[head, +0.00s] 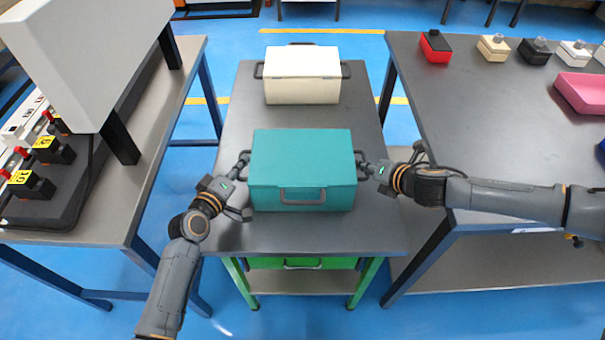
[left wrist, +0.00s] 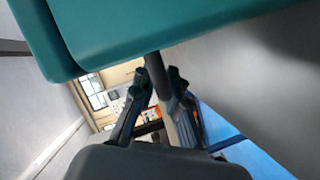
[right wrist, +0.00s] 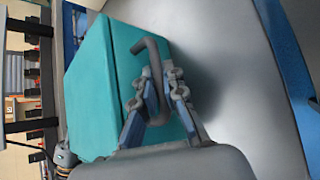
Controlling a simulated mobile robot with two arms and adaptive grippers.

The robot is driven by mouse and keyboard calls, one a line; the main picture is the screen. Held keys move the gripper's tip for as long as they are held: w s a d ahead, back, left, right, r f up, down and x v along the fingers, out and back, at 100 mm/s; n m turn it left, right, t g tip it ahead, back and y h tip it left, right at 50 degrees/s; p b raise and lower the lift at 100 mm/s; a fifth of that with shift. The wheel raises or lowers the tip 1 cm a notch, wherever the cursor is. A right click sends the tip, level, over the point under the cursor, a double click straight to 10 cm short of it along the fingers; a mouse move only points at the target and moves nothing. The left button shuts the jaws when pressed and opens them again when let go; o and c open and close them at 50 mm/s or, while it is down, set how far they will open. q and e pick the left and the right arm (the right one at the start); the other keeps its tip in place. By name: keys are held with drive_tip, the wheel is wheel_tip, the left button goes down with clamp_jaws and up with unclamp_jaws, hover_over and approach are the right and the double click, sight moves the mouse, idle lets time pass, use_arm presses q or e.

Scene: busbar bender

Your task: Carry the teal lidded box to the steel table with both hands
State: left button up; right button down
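The teal lidded box (head: 302,168) sits upright with its lid shut on the near part of the dark grey-topped table (head: 345,236) in the middle of the head view. My left gripper (head: 241,165) is at its left side handle; in the left wrist view its fingers (left wrist: 158,82) are closed around the grey handle bar (left wrist: 182,128). My right gripper (head: 371,168) is at the right side handle; in the right wrist view its fingers (right wrist: 157,82) are closed around the bent grey handle (right wrist: 150,48).
A cream lidded box (head: 302,76) stands behind the teal one on the same table. The left table (head: 168,150) carries a machine (head: 85,55). The right table (head: 440,105) holds several small boxes and a pink bin (head: 580,92). A green crate (head: 300,263) sits below.

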use_arm(q)
clamp_jaws()
drive_tip(key=shift+w+r, duration=0.1)
drive_tip(key=shift+r, duration=0.2)
use_arm(e)
drive_tip(key=shift+w+r, duration=0.15)
drive_tip(key=shift+r, duration=0.15)
